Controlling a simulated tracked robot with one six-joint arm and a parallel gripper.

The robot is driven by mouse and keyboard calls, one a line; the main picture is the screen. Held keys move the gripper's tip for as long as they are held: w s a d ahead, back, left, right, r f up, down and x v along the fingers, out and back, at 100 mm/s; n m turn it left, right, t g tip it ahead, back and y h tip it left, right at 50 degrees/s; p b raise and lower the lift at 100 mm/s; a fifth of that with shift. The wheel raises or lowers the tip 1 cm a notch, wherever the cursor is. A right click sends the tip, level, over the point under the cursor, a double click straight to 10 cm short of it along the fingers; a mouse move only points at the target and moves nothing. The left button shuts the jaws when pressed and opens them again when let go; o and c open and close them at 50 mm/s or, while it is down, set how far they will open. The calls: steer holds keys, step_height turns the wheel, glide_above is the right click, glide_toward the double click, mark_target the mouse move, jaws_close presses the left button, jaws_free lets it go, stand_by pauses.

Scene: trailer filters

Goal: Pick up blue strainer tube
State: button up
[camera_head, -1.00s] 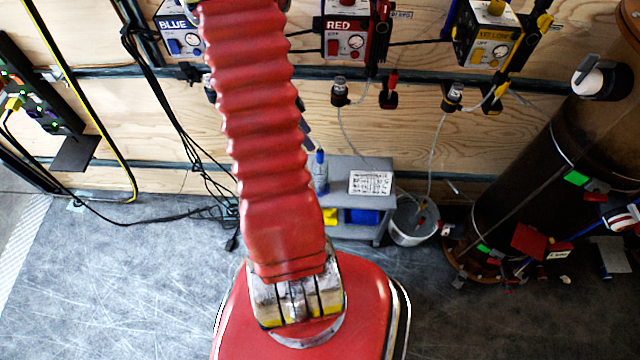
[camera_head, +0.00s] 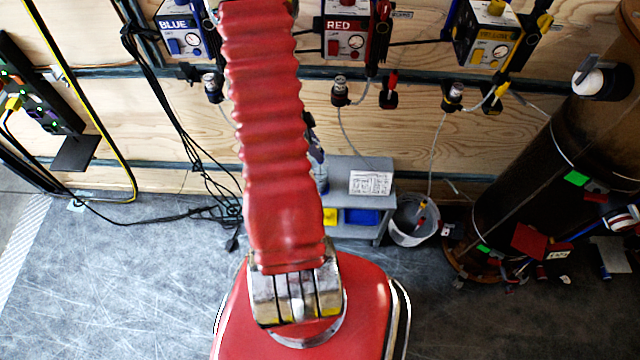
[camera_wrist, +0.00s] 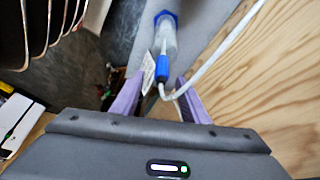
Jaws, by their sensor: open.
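The blue strainer tube (camera_wrist: 167,42) is a clear cylinder with blue ends in the upper middle of the wrist view. A white hose bends away from its near blue end. In the head view, what looks like the same tube (camera_head: 321,176) shows above the grey stand (camera_head: 345,230), partly hidden by my red arm. My gripper (camera_wrist: 161,92) is open, its purple fingers on either side of the near blue end. I cannot tell whether they touch it. In the head view my arm hides most of the gripper.
A printed paper (camera_head: 370,183) lies on the stand. A grey bucket (camera_head: 412,220) stands to its right, and a large dark cylinder (camera_head: 550,170) farther right. The plywood wall (camera_head: 420,140) carries blue, red and yellow boxes with hoses. Black cables hang at left. Floor at left is mostly clear.

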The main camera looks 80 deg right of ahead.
steer(key=shift+x, duration=2.55)
steer(key=shift+w, duration=0.2)
steer(key=shift+c, duration=0.5)
jaws_close()
